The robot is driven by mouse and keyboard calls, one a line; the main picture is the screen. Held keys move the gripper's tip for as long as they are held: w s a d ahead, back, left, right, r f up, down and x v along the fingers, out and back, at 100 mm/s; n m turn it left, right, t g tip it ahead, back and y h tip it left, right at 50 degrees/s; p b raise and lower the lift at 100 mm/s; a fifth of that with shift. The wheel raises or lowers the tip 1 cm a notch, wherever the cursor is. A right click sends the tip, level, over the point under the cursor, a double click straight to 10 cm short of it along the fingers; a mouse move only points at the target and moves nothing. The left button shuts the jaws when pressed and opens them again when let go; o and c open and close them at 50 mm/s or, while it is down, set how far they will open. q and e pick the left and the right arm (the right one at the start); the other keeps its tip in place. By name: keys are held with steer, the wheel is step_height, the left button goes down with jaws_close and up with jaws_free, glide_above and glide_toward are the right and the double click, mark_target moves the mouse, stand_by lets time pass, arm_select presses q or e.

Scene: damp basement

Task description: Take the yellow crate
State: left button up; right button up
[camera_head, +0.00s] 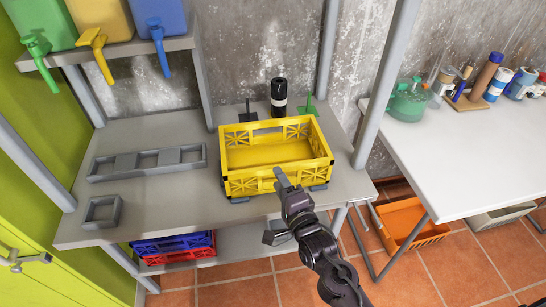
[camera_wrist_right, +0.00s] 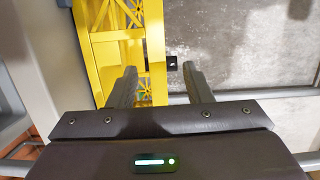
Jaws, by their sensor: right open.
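The yellow crate (camera_head: 248,186) stands upright and empty on the grey workbench in the head view. It also shows in the right wrist view (camera_wrist_right: 104,48), at the upper left. My right gripper (camera_head: 282,182) is open, with its fingers in front of the crate's near wall. In the right wrist view my right gripper (camera_wrist_right: 162,82) has one finger over the crate and the other to the right of it. The crate's edge shows between the fingers. I cannot tell whether they touch it. My left gripper is not in view.
The grey workbench (camera_head: 150,205) holds grey trays (camera_head: 148,162) left of the crate and a black bottle (camera_head: 279,97) behind it. A grey post (camera_head: 384,90) rises to its right. A white table (camera_head: 470,160) stands right, with an orange crate (camera_head: 412,222) below.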

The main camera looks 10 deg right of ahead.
mark_target(272, 167)
steer(key=p+x, duration=0.1)
steer(key=x, duration=0.5)
steer(key=shift+w+d+p, duration=0.1)
steer(key=shift+w+p, duration=0.25)
steer(key=shift+w+f, duration=0.2)
steer(key=shift+w, duration=0.35)
jaws_close()
steer(key=shift+r, duration=0.1)
